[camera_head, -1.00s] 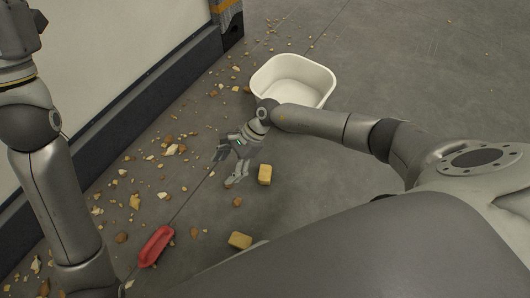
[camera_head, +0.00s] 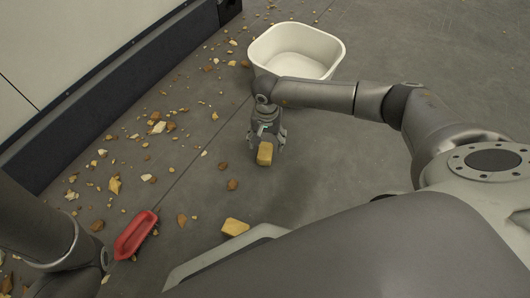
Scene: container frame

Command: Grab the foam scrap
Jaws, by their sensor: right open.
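Two yellow foam-like blocks lie on the floor. The farther yellow block (camera_head: 264,154) is at my right gripper (camera_head: 266,146); the nearer yellow block (camera_head: 235,227) lies by itself, close to my body. I cannot tell which of them is the foam scrap. My right gripper is open and points down, its fingers on either side of the farther block's top end. Whether the fingers touch it is unclear. My left gripper is out of view; only part of my left arm shows at the lower left.
A white bin (camera_head: 338,52) stands beyond my right gripper. A red tray-like piece (camera_head: 135,235) lies at the lower left. Many beige and brown crumbs (camera_head: 158,127) litter the floor towards the pale wall (camera_head: 75,40). The floor right of the bin is mostly clear.

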